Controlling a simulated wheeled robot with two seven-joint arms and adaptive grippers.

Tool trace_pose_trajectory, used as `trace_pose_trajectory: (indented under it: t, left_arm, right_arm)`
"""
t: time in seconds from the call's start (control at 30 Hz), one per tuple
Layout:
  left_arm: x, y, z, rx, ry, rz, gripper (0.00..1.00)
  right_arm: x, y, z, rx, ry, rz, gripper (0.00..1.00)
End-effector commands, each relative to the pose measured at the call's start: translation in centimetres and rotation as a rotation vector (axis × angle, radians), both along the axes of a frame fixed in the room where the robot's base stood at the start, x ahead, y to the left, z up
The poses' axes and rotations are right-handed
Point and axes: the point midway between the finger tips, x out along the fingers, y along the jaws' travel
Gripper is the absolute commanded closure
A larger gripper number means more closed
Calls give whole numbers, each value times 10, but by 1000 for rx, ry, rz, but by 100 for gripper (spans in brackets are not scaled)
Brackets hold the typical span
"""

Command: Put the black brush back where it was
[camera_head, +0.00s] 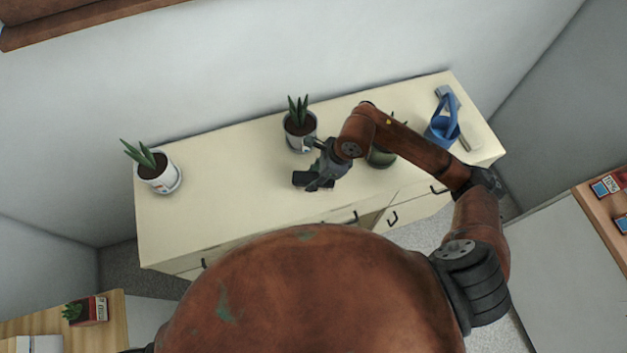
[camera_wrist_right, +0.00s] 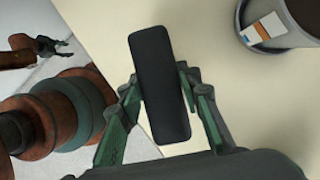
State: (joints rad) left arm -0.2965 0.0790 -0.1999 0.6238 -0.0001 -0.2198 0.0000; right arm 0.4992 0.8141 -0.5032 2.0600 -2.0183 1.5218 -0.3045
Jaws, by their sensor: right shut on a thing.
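The black brush (camera_head: 305,179) is a dark, rounded block over the cream cabinet top, in front of the middle potted plant. In the right wrist view the brush (camera_wrist_right: 158,70) stands lengthwise between the green-lined fingers. My right gripper (camera_head: 318,181) is shut on it; the wrist view also shows this gripper (camera_wrist_right: 160,92). I cannot tell whether the brush touches the cabinet top. My left gripper (camera_wrist_right: 58,46) shows small at the upper left of the wrist view, fingers apart and empty. It is not visible in the head view.
The cream cabinet (camera_head: 215,205) has a clear stretch left of the brush. A left plant (camera_head: 158,172), a middle plant (camera_head: 300,130), a green pot (camera_head: 380,157) partly behind my arm, and a blue watering can (camera_head: 442,127) stand on it. Drawers are at its front.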

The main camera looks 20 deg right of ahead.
Motion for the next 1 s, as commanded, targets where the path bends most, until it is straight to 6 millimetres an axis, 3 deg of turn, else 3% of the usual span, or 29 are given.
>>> trace_pose_trajectory:
  t: [0.37, 0.7, 0.73, 1.0]
  left_arm:
    - [-5, 0, 1, 1, 7, 1, 60]
    - [-7, 1, -3, 1, 9, 0, 60]
    - [-7, 1, -2, 1, 9, 1, 60]
    - [-7, 1, -1, 1, 9, 1, 60]
  right_arm:
    - [7, -4, -39, 2, 3, -1, 91]
    - [7, -4, -44, 0, 0, 0, 91]
    - [7, -4, -43, 0, 0, 0, 66]
    - [7, -4, -42, 0, 0, 0, 50]
